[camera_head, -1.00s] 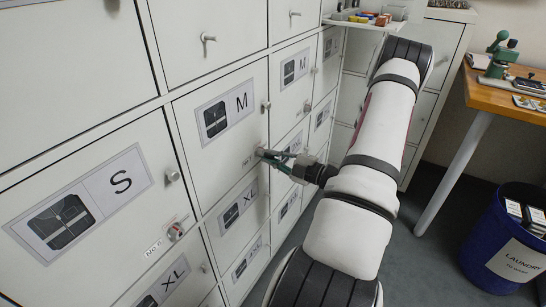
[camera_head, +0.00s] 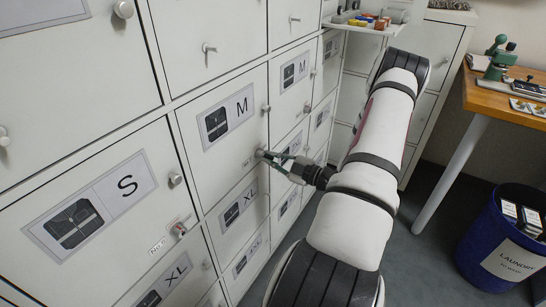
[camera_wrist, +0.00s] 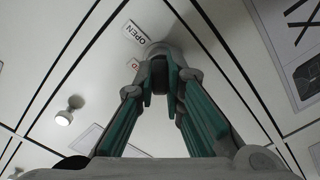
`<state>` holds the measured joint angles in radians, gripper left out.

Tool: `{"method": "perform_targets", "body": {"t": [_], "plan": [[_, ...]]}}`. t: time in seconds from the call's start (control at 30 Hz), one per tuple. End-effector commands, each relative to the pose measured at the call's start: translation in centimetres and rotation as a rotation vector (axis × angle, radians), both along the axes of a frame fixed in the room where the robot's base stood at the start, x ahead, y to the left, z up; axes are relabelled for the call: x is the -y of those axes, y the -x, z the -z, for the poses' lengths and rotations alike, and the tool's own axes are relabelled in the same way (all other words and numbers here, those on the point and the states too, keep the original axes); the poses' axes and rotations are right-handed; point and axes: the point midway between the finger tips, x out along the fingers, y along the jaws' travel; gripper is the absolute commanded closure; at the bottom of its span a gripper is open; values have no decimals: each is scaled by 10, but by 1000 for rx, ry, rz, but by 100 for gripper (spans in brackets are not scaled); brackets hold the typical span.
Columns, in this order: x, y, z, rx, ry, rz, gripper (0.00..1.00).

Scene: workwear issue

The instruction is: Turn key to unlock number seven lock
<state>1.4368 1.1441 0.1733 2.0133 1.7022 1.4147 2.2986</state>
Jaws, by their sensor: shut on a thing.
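My gripper (camera_head: 264,155) reaches the right edge of a white locker door marked M (camera_head: 222,118). It is at a small round lock there. In the wrist view my green-sided fingers (camera_wrist: 160,77) are closed on a small dark piece, apparently the key (camera_wrist: 158,73), directly in front of the round grey lock (camera_wrist: 158,49). The fingers hide most of the key, and its angle cannot be told. A small number label (camera_head: 248,162) left of the lock is too small to read surely.
A door marked S (camera_head: 128,186) has a knob and a lock with a red mark (camera_head: 180,229). A shelf tray (camera_head: 362,24) with coloured items is at the top. A blue laundry bin (camera_head: 492,240) and a wooden table (camera_head: 505,100) stand at the right.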

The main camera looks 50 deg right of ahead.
Motion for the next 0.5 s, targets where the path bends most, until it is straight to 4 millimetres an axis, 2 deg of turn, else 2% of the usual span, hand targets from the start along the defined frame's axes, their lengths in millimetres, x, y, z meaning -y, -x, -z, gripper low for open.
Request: {"method": "perform_targets", "body": {"t": [0.2,0.5], "plan": [[-3,-4,-3,1,-70,-7,100],[-3,-4,-2,1,-80,-8,100]]}}
